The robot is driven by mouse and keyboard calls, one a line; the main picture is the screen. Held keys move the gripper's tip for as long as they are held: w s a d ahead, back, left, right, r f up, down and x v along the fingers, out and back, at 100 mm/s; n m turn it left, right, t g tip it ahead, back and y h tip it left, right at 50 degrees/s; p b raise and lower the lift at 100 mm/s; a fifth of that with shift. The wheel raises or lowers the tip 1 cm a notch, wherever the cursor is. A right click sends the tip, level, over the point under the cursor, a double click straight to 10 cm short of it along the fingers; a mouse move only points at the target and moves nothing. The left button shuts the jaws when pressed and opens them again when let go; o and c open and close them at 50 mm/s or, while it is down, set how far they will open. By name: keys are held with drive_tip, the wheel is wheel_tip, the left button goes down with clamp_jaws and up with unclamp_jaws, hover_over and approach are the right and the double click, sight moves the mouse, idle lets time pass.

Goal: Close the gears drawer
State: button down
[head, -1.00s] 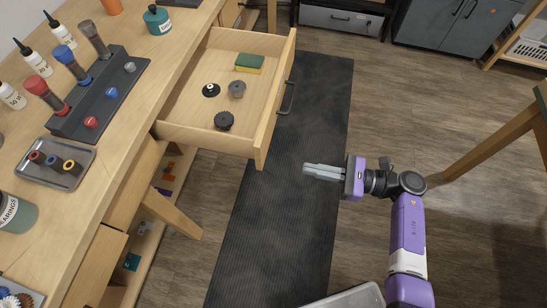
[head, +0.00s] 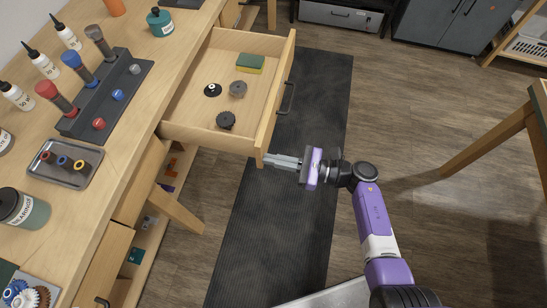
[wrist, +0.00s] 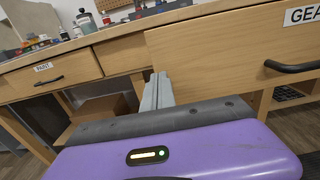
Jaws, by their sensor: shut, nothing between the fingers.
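The gears drawer (head: 190,110) is pulled out from the workbench in the head view. It holds several gears and a green and yellow sponge (head: 249,63). Its front with a dark handle (head: 286,97) faces right. In the wrist view the drawer front (wrist: 220,50) bears a partly cut-off label starting "GEA" and a dark handle (wrist: 292,66). My gripper (head: 268,158) is shut and empty, with its fingertips at the near lower end of the drawer front. In the wrist view the fingers (wrist: 156,82) overlap the drawer front's left edge; I cannot tell whether they touch it.
The workbench top (head: 130,125) carries bottles, a dark tool rack (head: 105,95) and a metal tray (head: 66,163). A dark mat (head: 285,215) covers the floor. Another table's leg (head: 490,140) stands at right.

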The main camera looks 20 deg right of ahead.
drive_tip(key=shift+a, duration=0.1)
drive_tip(key=b+x, duration=1.5)
drive_tip(key=x, duration=1.3)
drive_tip(key=shift+f, duration=0.15)
drive_tip(key=shift+w+a+b, duration=0.35)
drive_tip(key=shift+a+b, duration=0.05)
drive_tip(key=shift+a, duration=0.15)
drive_tip(key=shift+w+a+r, duration=0.1)
drive_tip(key=shift+a+r, duration=0.05)
drive_tip(key=shift+r, duration=0.15)
drive_tip(key=shift+a, duration=0.1)
